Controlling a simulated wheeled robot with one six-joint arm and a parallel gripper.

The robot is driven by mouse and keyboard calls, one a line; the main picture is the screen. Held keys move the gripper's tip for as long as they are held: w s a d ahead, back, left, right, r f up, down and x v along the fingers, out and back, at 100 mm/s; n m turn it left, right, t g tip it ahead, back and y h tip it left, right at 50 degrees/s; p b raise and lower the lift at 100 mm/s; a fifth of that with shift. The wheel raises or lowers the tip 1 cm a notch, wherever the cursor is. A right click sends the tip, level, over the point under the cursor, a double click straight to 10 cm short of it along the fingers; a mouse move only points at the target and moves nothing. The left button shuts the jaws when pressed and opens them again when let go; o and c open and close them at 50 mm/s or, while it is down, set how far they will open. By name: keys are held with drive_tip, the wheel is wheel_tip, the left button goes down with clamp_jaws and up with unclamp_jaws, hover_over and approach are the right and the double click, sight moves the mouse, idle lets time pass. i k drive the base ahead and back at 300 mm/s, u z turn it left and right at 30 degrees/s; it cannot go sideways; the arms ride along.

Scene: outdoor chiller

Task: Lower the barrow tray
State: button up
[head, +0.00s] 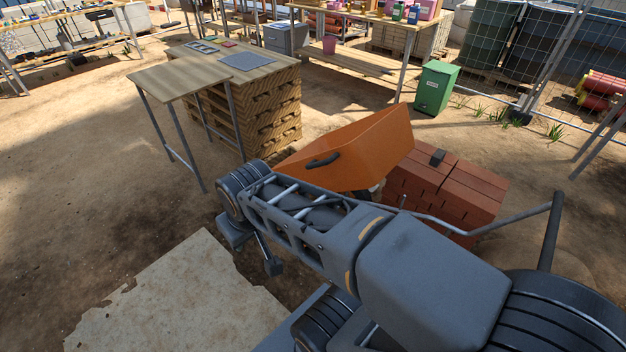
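The orange barrow tray (375,145) is tipped up, with its open side facing away from me. A black handle (323,160) is fixed to its near face. My arm hides the tray's lower edge and much of the barrow's frame. A grey tube (470,231) with a long black grip (551,230) runs out to the right. My gripper (256,254) hangs at the far end of my arm, left of and below the tray, over bare ground. It appears clear of the tray and handle. Its fingers are too small and dark to show their opening.
A red brick stack (455,190) stands close right of the tray. A table (180,78) and stacked pallets (265,115) stand behind left. A green bin (436,88) is behind right. A pale slab (180,300) lies front left. Open sand lies at left.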

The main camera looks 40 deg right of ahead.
sight(357, 155)
drive_tip(key=z, duration=1.2)
drive_tip(key=i, duration=1.1)
drive_tip(key=u, duration=0.05)
